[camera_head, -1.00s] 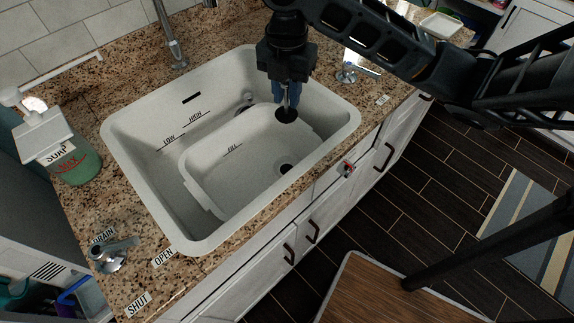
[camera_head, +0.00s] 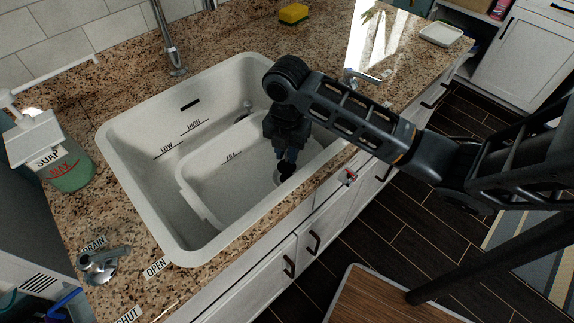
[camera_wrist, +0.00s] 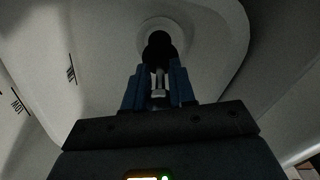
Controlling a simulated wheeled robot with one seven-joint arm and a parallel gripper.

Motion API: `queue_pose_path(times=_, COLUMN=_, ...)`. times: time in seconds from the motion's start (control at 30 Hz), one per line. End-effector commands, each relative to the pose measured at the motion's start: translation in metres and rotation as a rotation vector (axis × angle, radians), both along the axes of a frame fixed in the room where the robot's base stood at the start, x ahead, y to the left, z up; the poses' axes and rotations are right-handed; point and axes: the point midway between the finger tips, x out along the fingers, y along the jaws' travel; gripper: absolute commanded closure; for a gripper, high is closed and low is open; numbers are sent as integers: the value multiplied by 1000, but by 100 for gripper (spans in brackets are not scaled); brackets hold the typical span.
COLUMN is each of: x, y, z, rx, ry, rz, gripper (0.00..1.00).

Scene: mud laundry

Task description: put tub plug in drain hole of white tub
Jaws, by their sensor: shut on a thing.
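In the wrist view, the black plug (camera_wrist: 159,45) is just beyond the blue fingers (camera_wrist: 159,86). The pale ring of the drain hole (camera_wrist: 167,24) shows around and behind the plug. The hole's opening is hidden by the plug, and I cannot tell whether the plug touches it or hovers just above.
The white sink (camera_head: 140,173) surrounds the tub and has "LOW" and "HIGH" marks. A soap bottle (camera_head: 66,166) and a drain lever (camera_head: 100,262) are on the left of the granite counter. A faucet (camera_head: 170,45) rises behind. A yellow sponge (camera_head: 293,13) lies at the back.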

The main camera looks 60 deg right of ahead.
Motion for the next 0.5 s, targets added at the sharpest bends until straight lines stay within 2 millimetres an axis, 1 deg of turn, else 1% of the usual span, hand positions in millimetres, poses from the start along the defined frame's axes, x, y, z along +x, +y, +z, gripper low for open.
queue_pose_path(times=0.03, x=0, y=0, z=-6, rx=2, ry=2, rz=-2, gripper=100)
queue_pose_path(times=0.27, x=0, y=0, z=-23, rx=2, ry=1, rz=-2, gripper=100)
queue_pose_path(times=0.4, x=-1, y=0, z=-42, rx=3, ry=3, rz=-4, gripper=100)
queue_pose_path(times=0.5, x=0, y=0, z=-50, rx=1, ry=1, rz=-2, gripper=100)
